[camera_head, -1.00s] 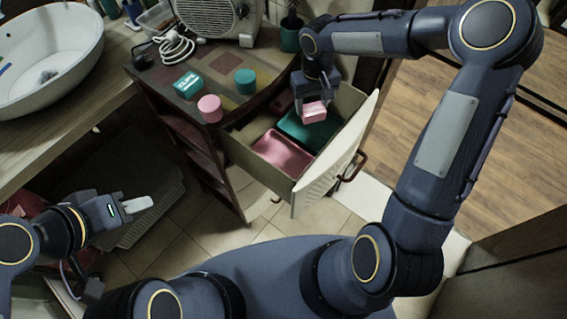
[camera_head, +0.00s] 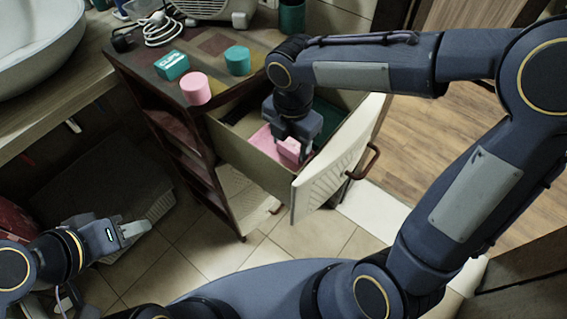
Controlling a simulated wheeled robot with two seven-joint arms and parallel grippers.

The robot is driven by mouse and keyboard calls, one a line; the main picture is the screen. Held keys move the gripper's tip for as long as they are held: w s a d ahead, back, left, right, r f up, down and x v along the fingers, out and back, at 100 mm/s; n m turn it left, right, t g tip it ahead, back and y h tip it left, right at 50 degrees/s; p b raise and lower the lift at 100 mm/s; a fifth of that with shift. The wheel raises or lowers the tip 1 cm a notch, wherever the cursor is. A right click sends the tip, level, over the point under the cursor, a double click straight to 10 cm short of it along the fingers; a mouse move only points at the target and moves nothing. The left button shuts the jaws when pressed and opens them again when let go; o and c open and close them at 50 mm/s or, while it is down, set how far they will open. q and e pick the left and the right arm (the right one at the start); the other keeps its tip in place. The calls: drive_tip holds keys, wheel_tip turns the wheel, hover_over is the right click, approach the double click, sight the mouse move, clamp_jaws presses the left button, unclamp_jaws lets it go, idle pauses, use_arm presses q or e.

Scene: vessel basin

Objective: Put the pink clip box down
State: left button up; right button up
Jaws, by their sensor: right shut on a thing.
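The pink clip box (camera_head: 289,152) is in my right gripper (camera_head: 292,145), which is shut on it and points down into the open drawer (camera_head: 245,150). The box is at or just above the pink tray (camera_head: 262,138) in the drawer's left part; I cannot tell whether it touches the tray. My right gripper and wrist hide much of the drawer's inside. A green tray (camera_head: 325,127) shows only partly behind the gripper. My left gripper (camera_head: 135,230) is at the lower left, away from the drawer and empty; its fingers appear close together, but their gap is unclear.
On the cabinet top are a teal clip box (camera_head: 171,66), a pink round tin (camera_head: 196,88) and a teal round tin (camera_head: 238,60). A heater (camera_head: 200,8) and white cable (camera_head: 160,30) lie behind. The drawer front (camera_head: 335,160) with its handle (camera_head: 365,162) juts out over the tiled floor.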

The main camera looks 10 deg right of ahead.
sight(291, 146)
wheel_tip(291, 146, down, 8)
drive_tip(key=shift+f+b, duration=0.2)
drive_tip(key=shift+b, duration=0.5)
drive_tip(key=shift+f, duration=0.1)
drive_tip(key=o, duration=0.5)
drive_tip(key=shift+f, duration=0.1)
drive_tip(key=shift+o, duration=1.1)
drive_tip(key=shift+r, duration=0.35)
wheel_tip(291, 146, up, 12)
drive_tip(key=shift+f+p, duration=0.1)
drive_tip(key=shift+p, duration=1.1)
